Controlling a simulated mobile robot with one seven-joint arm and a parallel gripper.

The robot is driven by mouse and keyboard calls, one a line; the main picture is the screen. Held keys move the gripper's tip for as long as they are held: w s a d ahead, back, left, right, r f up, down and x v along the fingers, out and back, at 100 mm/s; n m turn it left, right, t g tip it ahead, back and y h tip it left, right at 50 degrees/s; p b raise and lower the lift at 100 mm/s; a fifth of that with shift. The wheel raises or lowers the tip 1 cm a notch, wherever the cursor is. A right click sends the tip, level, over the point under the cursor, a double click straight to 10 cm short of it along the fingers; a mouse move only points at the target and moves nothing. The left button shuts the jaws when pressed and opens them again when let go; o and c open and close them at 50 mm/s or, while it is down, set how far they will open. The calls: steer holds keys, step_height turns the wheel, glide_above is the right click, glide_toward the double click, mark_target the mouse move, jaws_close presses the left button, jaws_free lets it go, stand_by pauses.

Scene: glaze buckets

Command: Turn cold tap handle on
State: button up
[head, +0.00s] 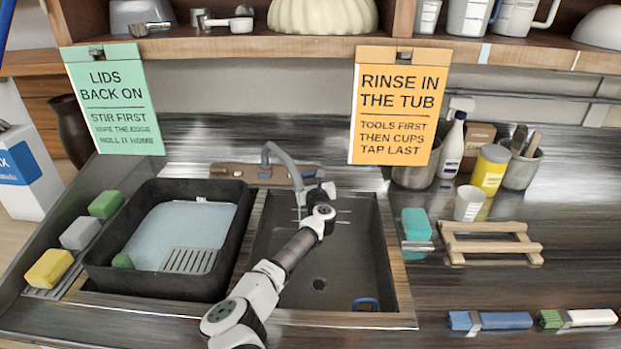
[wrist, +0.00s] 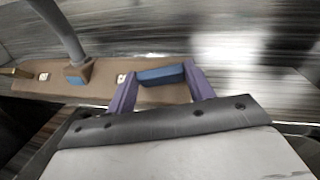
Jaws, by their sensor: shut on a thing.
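The blue cold tap handle (wrist: 160,75) sits at the right end of the tan tap base plate (wrist: 95,88) in the wrist view. It lies roughly along the plate, tilted slightly. My gripper (wrist: 161,69) has its two purple fingers at either end of the handle and is shut on it. In the head view my gripper (head: 318,189) is beside the curved grey spout (head: 282,152), over the back of the sink, and my wrist hides the handle there.
A brass-coloured handle (wrist: 16,72) is at the plate's left end. The dark sink (head: 345,265) lies below my arm, with a black tub (head: 100,270) to its left. A wooden rack (head: 490,243) and a teal sponge (head: 416,224) are on the right. Two signs hang above.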

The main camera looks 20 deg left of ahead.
steer(key=n+g+y, duration=0.1)
steer(key=n, duration=0.1)
steer(key=n+g+y, duration=0.1)
steer(key=n, duration=0.1)
steer(key=shift+w+d+f+y, duration=0.1)
steer(key=shift+w+d+y, duration=0.05)
steer(key=shift+d+y, duration=0.25)
steer(key=n+g+y+b, duration=0.1)
steer(key=n+g, duration=0.1)
steer(key=n+g+y, duration=0.1)
steer(key=n, duration=0.1)
steer(key=shift+w+d+n+g+b, duration=0.1)
steer(key=shift+w+n+g+b, duration=0.1)
steer(key=shift+n+g+b, duration=0.15)
steer(key=n+g+b, duration=0.2)
steer(key=shift+w+n+g+y, duration=0.15)
steer(key=shift+n+g+y, duration=0.15)
steer(key=shift+n+g, duration=0.05)
steer(key=shift+r+n+g+b, duration=0.25)
steer(key=shift+n+g+b, duration=0.8)
steer(key=shift+b, duration=0.25)
steer(key=shift+r+n, duration=0.1)
steer(key=shift+n, duration=0.15)
steer(key=o, duration=1)
steer(key=shift+w, duration=0.1)
steer(key=shift+r, duration=0.1)
